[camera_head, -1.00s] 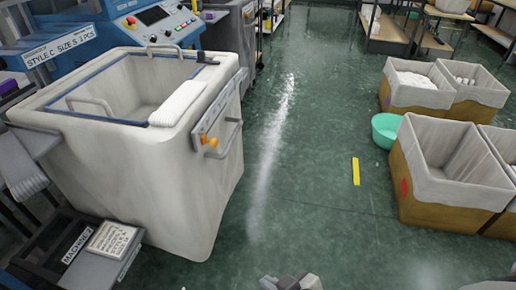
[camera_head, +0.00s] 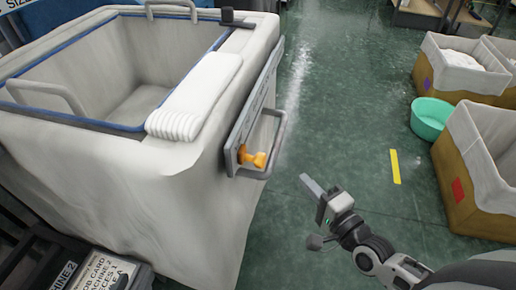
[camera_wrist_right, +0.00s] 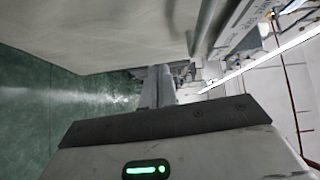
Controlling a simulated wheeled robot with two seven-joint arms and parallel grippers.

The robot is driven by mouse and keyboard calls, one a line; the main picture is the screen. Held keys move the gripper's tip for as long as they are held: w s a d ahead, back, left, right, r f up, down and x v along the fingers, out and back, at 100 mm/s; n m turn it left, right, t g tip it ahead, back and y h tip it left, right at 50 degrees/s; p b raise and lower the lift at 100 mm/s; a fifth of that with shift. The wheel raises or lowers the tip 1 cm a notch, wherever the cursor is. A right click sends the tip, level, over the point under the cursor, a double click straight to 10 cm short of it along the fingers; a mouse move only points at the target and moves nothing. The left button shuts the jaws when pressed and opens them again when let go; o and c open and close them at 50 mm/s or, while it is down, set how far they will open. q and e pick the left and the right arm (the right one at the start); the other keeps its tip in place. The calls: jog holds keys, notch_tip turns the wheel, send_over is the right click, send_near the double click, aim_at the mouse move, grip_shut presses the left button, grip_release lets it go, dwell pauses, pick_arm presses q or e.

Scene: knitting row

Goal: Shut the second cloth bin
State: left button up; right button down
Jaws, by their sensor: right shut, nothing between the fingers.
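A large cream cloth bin (camera_head: 130,185) fills the left of the head view, its top open and its inside looking empty. A stack of white folded cloth (camera_head: 195,95) lies on its near right rim. A grey panel with a bar handle (camera_head: 277,140) and an orange knob (camera_head: 252,158) is on its right side. My right gripper (camera_head: 312,187) is shut and empty, to the right of the handle and apart from it. In the right wrist view its fingers (camera_wrist_right: 158,86) point along the bin's cloth side (camera_wrist_right: 90,35). My left gripper is not in view.
Brown boxes with grey liners (camera_head: 475,160) stand on the right, with a green basin (camera_head: 430,118) beside them. A yellow strip (camera_head: 395,166) marks the floor. A dark rack with a job card (camera_head: 105,272) stands at lower left. Green floor between bin and boxes is clear.

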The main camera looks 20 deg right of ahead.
jog(key=m, duration=0.1)
send_near(261, 141)
jog(key=w+d, duration=0.2)
jog(key=w, duration=0.1)
jog(key=shift+w+a+r, duration=0.1)
jog(key=shift+w+a, duration=0.5)
jog(key=shift+a, duration=0.2)
jog(key=shift+w+a+r, duration=0.1)
jog(key=shift+w+a, duration=0.5)
jog(key=shift+a, duration=0.25)
